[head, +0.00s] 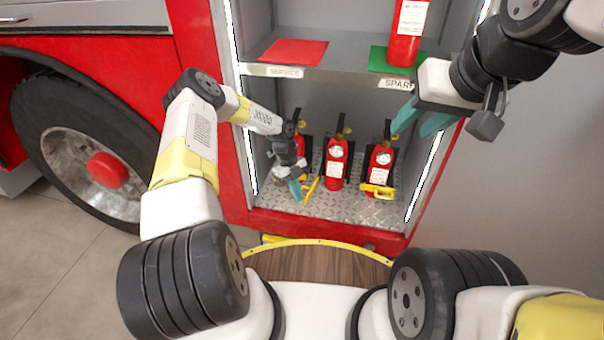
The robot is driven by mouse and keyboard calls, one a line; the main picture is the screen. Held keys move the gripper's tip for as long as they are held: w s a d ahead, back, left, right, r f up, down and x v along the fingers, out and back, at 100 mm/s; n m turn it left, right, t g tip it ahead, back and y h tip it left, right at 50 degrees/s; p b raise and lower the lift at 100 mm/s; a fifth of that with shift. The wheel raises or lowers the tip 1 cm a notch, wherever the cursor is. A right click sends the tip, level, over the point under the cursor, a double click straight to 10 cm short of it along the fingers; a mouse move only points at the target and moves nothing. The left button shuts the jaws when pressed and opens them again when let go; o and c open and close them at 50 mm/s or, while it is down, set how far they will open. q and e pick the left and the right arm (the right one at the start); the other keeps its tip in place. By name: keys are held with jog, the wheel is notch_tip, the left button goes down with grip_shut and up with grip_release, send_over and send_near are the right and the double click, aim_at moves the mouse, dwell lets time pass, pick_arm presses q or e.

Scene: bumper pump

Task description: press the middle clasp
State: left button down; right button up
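Three red fire extinguishers stand in a row in the lower bay: the left one (300,143), partly hidden by my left arm, the middle one (336,166) and the right one (380,163). A yellow clasp (377,190) lies across the lower front of the right one. A tilted yellow clasp (312,191) sticks out between the left and middle ones; I cannot tell which it belongs to. My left gripper (296,188) points down beside that clasp, in front of the left extinguisher; its finger gap is unclear. My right gripper (421,121) is open and empty, near the bay's right edge.
The shelf above (345,72) has a red mat (294,52) and a green mat (380,60), with another extinguisher (408,32) on the green one. Lit side walls and a red sill (325,227) frame the bay. A truck wheel (85,150) is at left.

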pick_arm(q)
jog(key=shift+w+a, duration=0.2)
jog(key=shift+a, duration=0.05)
jog(key=shift+r, duration=0.15)
jog(key=s+d+r, duration=0.1)
jog(key=s+r, duration=0.1)
jog(key=s, duration=0.6)
jog(key=s+d+r, duration=0.1)
jog(key=s+r, duration=0.1)
jog(key=s, duration=0.6)
jog(key=shift+d+r, duration=0.3)
jog(key=shift+d, duration=0.05)
jog(key=shift+s, duration=0.1)
